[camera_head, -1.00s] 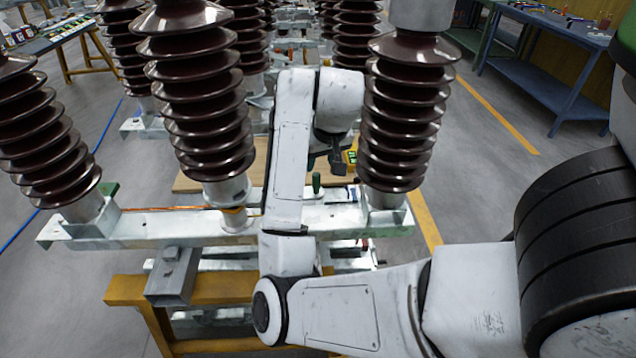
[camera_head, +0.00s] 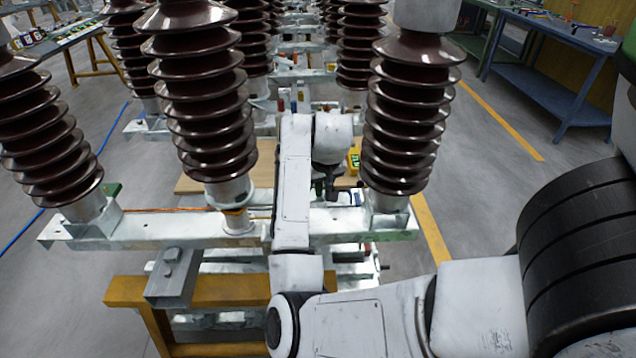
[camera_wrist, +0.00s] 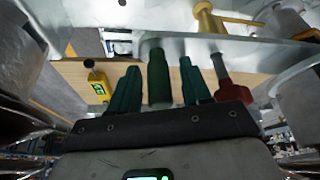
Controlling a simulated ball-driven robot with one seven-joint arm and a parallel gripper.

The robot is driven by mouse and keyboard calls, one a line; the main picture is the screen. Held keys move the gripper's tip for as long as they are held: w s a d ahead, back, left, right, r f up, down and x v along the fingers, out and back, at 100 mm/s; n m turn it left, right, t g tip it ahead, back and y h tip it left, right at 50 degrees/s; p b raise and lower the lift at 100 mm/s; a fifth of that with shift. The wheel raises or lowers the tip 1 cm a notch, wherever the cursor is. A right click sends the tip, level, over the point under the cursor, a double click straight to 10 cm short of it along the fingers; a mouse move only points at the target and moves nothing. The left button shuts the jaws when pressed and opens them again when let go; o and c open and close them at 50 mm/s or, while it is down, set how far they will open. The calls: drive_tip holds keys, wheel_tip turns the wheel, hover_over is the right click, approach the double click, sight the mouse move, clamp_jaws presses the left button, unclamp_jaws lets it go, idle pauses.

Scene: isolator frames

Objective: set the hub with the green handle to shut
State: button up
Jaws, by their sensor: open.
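The green handle (camera_wrist: 158,78) is a dark green cylinder hanging in the middle of the wrist view, below a pale metal beam (camera_wrist: 260,47) as pictured. My gripper (camera_wrist: 156,68) is open, with one teal finger on each side of the handle. Small gaps show between the handle and both fingers, and I see no firm contact. In the head view my gripper (camera_head: 325,188) is low over the galvanised beam (camera_head: 150,226), between two brown insulators, and it hides the green handle there. The hub's setting cannot be read from these views.
A red handle (camera_wrist: 232,88) is close to the right finger. A brass-coloured fitting (camera_wrist: 207,18) sits on the beam. A yellow device (camera_wrist: 97,84) lies on a wooden board (camera_wrist: 75,72). Ribbed brown insulators (camera_head: 405,120) stand close on both sides of my arm.

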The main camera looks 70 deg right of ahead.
clamp_jaws()
idle(0.4)
